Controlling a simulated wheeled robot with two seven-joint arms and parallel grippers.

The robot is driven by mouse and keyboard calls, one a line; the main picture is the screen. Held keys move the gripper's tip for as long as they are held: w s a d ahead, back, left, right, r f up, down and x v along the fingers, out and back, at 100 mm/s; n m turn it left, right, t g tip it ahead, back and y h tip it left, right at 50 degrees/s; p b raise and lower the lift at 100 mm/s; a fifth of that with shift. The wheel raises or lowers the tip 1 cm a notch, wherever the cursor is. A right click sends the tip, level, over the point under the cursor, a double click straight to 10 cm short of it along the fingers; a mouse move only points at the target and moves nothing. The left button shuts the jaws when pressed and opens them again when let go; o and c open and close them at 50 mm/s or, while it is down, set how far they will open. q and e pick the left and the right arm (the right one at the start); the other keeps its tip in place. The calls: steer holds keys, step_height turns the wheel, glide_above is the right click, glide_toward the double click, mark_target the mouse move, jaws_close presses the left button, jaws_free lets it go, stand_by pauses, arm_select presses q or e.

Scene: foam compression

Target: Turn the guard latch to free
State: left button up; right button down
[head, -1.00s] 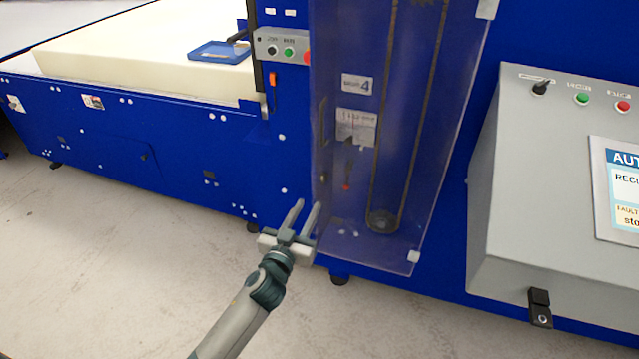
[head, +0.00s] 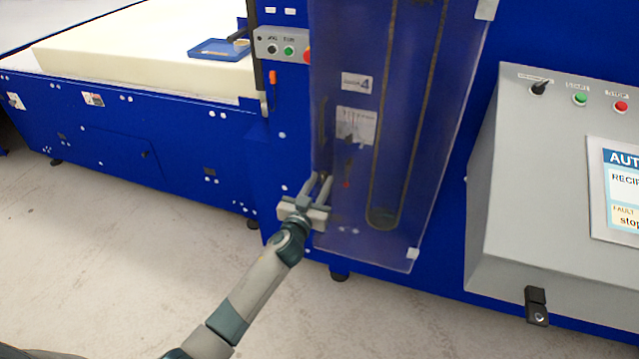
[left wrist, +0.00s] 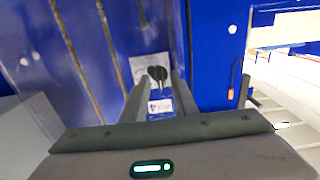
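The clear guard (head: 415,130) hangs over a belt loop on the blue machine. A small dark knob, which looks like the guard latch, sits low on the guard's left edge. In the head view it is mostly hidden at my left fingertips. My left gripper (head: 321,180) is open, with its fingers pointing up at that edge. In the left wrist view a dark, two-lobed piece (left wrist: 158,74) shows between and just beyond the open fingertips (left wrist: 159,78); I cannot tell whether they touch it. My right gripper is not in view.
A grey control cabinet (head: 545,190) with buttons and a screen stands at the right. A foam block (head: 140,60) with a blue tray (head: 218,50) lies on the machine bed at the left. The floor (head: 110,250) in front is clear.

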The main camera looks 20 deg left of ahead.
arm_select(q)
steer(key=shift+c, duration=0.6)
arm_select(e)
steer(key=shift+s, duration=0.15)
arm_select(q)
steer(key=c, duration=0.5)
jaws_close()
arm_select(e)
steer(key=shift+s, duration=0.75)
